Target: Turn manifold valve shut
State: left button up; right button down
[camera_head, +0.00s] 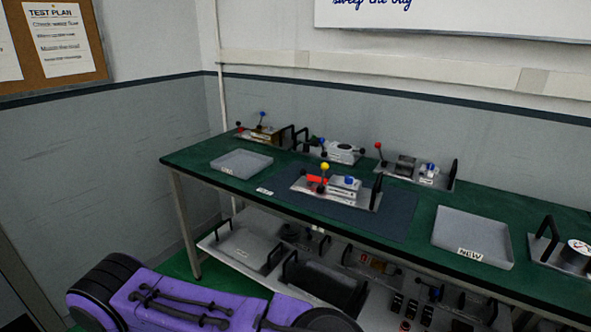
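A metal unit (335,190) with a black upright handle lies on a dark mat (397,219) at the middle of the green bench. It carries a yellow-knobbed lever (325,167) standing up, a red part (316,181) and a blue part (351,181). Similar units with coloured knobs stand along the back: one at left (259,133), one in the middle (341,152) and one at right (418,171). I cannot tell which part is the manifold valve or how far it is turned. Neither of my grippers is in view.
An empty grey tray (242,163) is at the bench's left, and a grey tray labelled NEW (473,236) at its right. A unit with a round gauge (575,256) is cut off by the right edge. The lower shelf (240,248) holds several more units.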

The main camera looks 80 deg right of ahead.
aim_at(348, 180)
jog(key=i, duration=0.85)
jog(key=z, duration=2.9)
